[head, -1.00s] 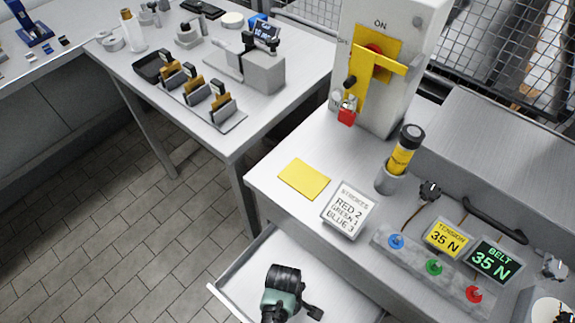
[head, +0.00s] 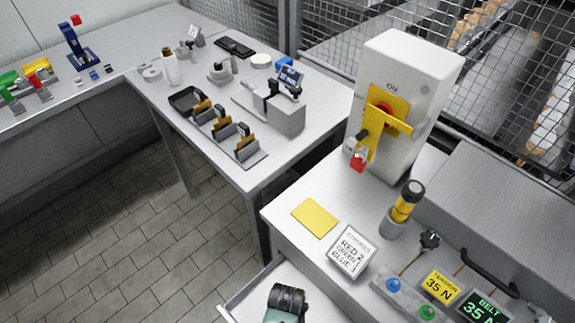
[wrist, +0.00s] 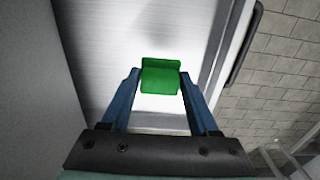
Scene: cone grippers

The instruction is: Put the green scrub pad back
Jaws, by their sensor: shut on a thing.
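The green scrub pad (wrist: 160,76) is a small bright green block, seen in the wrist view. My gripper (wrist: 160,80) is shut on it, with one blue finger at each side. In the wrist view the pad hangs over the pale inside of an open drawer (wrist: 110,30); its height above the drawer floor is hard to tell. In the head view the drawer (head: 250,296) is pulled out under the right-hand bench. There only a dark and teal part of my arm shows above it; the fingers and pad are hidden.
The right-hand bench holds a yellow pad (head: 315,217), a stroke-count sign (head: 352,251), a yellow-and-black cylinder in a cup (head: 403,208) and a switch box (head: 405,105). The left table (head: 215,165) carries a rack and tools. Tiled floor lies open between.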

